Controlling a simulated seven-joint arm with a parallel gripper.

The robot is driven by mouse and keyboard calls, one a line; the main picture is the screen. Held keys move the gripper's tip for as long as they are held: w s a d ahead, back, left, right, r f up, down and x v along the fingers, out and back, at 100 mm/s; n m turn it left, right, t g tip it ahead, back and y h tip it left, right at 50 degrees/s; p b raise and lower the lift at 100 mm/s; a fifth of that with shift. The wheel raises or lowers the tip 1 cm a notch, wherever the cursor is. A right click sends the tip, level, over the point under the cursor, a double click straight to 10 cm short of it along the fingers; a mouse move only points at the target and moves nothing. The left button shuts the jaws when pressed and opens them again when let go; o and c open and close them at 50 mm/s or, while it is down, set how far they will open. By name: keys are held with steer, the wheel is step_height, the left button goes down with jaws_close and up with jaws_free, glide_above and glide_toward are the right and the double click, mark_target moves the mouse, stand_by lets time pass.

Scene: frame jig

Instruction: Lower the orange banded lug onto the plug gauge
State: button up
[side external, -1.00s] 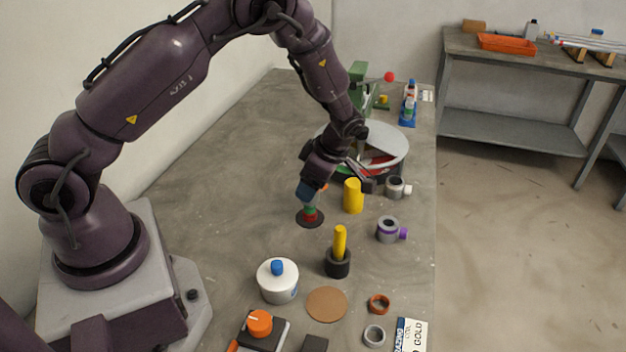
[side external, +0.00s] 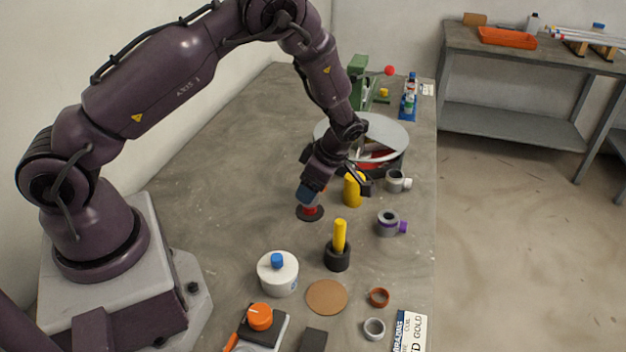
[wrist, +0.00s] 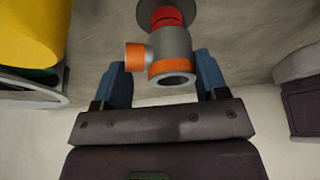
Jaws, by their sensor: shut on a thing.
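The orange banded lug is a grey tube with an orange band and an orange-ended side stub (wrist: 172,52). In the side view only a bit of its orange (side external: 323,188) shows past the fingers. My gripper (side external: 309,192) is shut on it; the blue fingers flank the tube in the wrist view (wrist: 165,82). The plug gauge (side external: 310,211) has a red lower part on a dark round base. Its red part (wrist: 166,15) shows in line with the lug's far end. Its upper part is hidden, so I cannot tell how far it is inside the lug.
A yellow cylinder (side external: 353,192) stands close to the right of my gripper. A round lidded container (side external: 395,130) is behind it. A yellow peg in a black base (side external: 338,255) and a purple-banded lug (side external: 387,224) stand nearer. The table left of the gauge is clear.

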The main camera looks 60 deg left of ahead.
steer(key=shift+f, duration=0.5)
steer(key=o, duration=1)
steer(key=shift+o, duration=0.5)
step_height(320, 180, up, 9)
stand_by(0.8)
